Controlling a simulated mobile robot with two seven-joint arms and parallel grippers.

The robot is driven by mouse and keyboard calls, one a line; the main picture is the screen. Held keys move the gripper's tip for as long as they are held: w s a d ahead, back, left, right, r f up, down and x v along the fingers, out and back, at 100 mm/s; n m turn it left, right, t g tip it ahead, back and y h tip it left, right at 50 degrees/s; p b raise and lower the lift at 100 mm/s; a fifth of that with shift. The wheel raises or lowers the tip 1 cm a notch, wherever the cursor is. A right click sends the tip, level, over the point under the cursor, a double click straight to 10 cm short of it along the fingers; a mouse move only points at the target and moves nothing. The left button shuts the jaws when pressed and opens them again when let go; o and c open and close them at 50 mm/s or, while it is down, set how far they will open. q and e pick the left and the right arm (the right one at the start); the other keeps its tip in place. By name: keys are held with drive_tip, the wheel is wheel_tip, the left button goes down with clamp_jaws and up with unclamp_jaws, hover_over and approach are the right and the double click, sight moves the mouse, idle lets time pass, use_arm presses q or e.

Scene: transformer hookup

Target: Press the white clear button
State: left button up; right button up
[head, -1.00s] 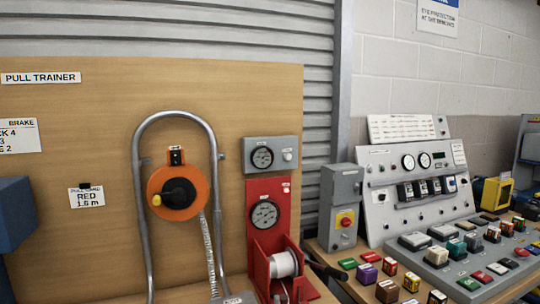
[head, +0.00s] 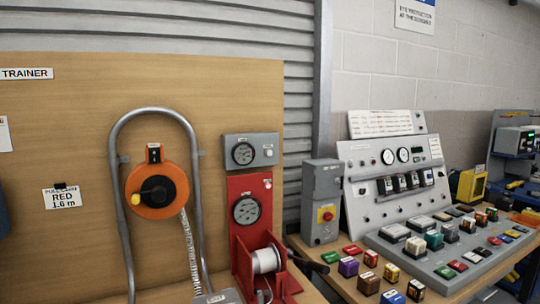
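Two small white round parts show that may be buttons, and their labels are too small to read. One white round part (head: 268,153) is on the grey gauge box (head: 257,142) at the top of the red stand. Another small white part (head: 267,183) is on the red panel (head: 271,212) just below it. I cannot tell which is the clear button. Neither of my grippers is in view, and nothing covers these parts.
An orange reel (head: 158,190) hangs on a grey tube frame (head: 120,205) at left. A winch with a white spool (head: 266,260) and dark handle stands below the gauges. At right, a sloped grey panel (head: 365,207) stands behind several coloured blocks.

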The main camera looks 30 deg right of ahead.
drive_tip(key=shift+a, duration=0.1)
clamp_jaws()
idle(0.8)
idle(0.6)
